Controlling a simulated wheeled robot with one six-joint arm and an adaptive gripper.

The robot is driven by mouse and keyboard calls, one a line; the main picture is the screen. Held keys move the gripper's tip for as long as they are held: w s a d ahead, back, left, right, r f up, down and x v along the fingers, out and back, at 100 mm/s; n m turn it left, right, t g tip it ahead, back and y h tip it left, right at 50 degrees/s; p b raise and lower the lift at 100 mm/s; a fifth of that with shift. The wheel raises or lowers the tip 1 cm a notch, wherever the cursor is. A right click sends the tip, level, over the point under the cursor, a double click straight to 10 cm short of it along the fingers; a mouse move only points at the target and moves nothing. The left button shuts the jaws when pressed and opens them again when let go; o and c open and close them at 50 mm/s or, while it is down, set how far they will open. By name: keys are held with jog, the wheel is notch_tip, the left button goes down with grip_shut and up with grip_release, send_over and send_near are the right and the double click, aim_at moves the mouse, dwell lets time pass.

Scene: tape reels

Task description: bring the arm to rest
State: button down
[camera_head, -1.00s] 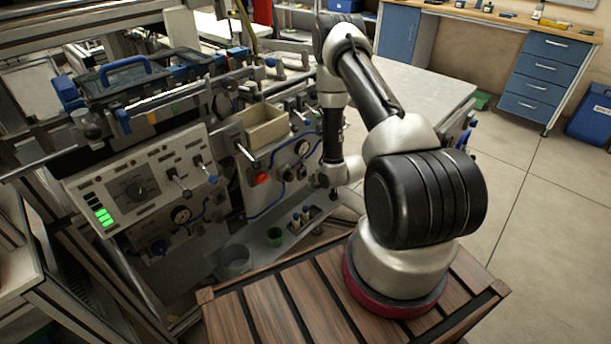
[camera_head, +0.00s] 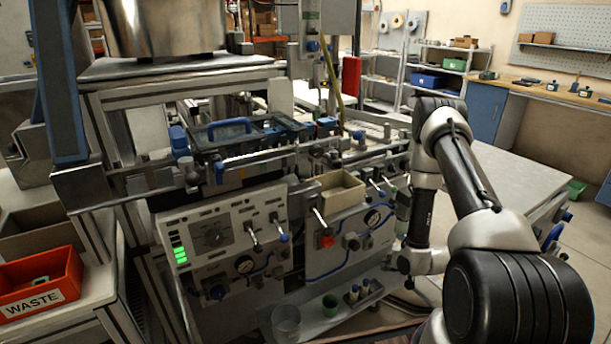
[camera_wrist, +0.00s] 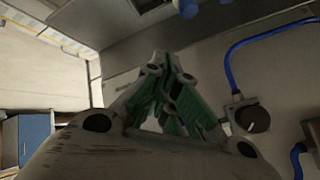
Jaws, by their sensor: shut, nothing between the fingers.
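My arm rises at the right of the head view, folded, with its forearm and wrist hanging down in front of the machine's right end. My gripper shows in the wrist view (camera_wrist: 172,95), its green-padded fingers drawn together with nothing between them. In the wrist view a blue hose and a dark knob (camera_wrist: 250,118) on a pale panel lie to the right of the fingers, apart from them. In the head view the gripper itself cannot be made out clearly below the wrist.
The machine's control panel (camera_head: 215,240) with green lights fills the middle. A beige bin (camera_head: 335,193) sits on top. A red WASTE bin (camera_head: 40,283) is at left.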

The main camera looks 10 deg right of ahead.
jog(key=s+f+n+g, duration=0.1)
jog(key=s+f+g, duration=0.45)
jog(key=s, duration=0.55)
jog(key=s+d+r+g+h, duration=0.1)
jog(key=s+d+r+g, duration=0.15)
jog(key=s+r, duration=0.2)
jog(key=s+a+r+n+t, duration=0.1)
jog(key=s+a+r, duration=0.2)
jog(key=r, duration=1.5)
jog(key=s+a+r+n+t, duration=0.1)
jog(key=s+a+r, duration=0.2)
jog(key=r, duration=1.4)
jog(key=s+a+r+n+t+h, duration=0.1)
jog(key=s+a+r, duration=0.2)
jog(key=r, duration=1.5)
jog(key=shift+s+a+r+t, duration=0.25)
jog(key=shift+s+r+t, duration=0.15)
jog(key=shift+s, duration=1.55)
